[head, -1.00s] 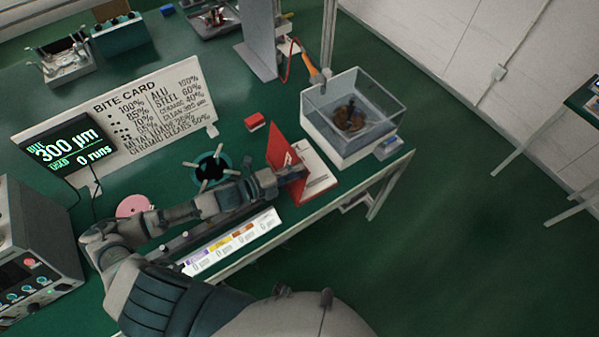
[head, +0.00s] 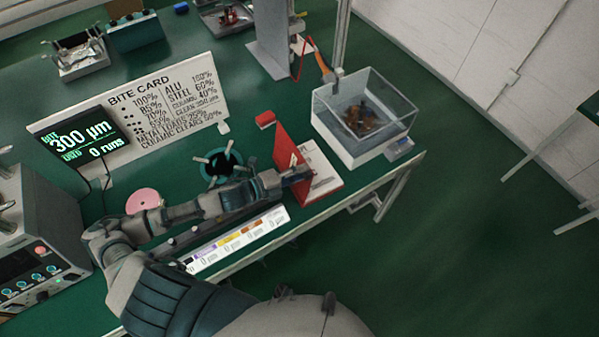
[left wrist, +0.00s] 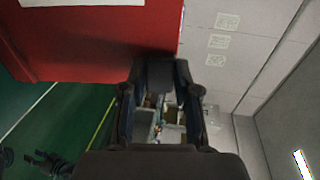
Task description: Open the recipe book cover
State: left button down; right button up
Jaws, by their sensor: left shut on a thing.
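The recipe book lies near the bench's front right edge, with white printed pages (head: 322,172) showing. Its red cover (head: 287,148) stands raised, roughly upright, at the left side of the pages. In the left wrist view the red cover (left wrist: 100,45) fills the upper left. My left gripper (head: 300,173) reaches across from the left to the cover's near edge and is shut on it. In the left wrist view its fingers (left wrist: 160,95) are at the cover's lower right corner; the exact contact is hidden. My right gripper is not in view.
A clear tank (head: 365,115) stands just right of the book. A small red block (head: 265,119) and a dark ring with arms (head: 218,163) lie to its left. A bite card (head: 130,110) and a display (head: 85,140) stand farther left. Open floor lies beyond the front edge.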

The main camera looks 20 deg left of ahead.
pick_arm(q)
jog(key=shift+s+a+f, duration=0.1)
jog(key=shift+f, duration=0.45)
dwell(0.4)
jog(key=c, duration=1.1)
grip_release()
jog(key=shift+o, duration=1.3)
jog(key=shift+w+r, duration=0.15)
jog(key=shift+w, duration=0.05)
jog(key=shift+a, duration=0.1)
jog(key=v, duration=1.2)
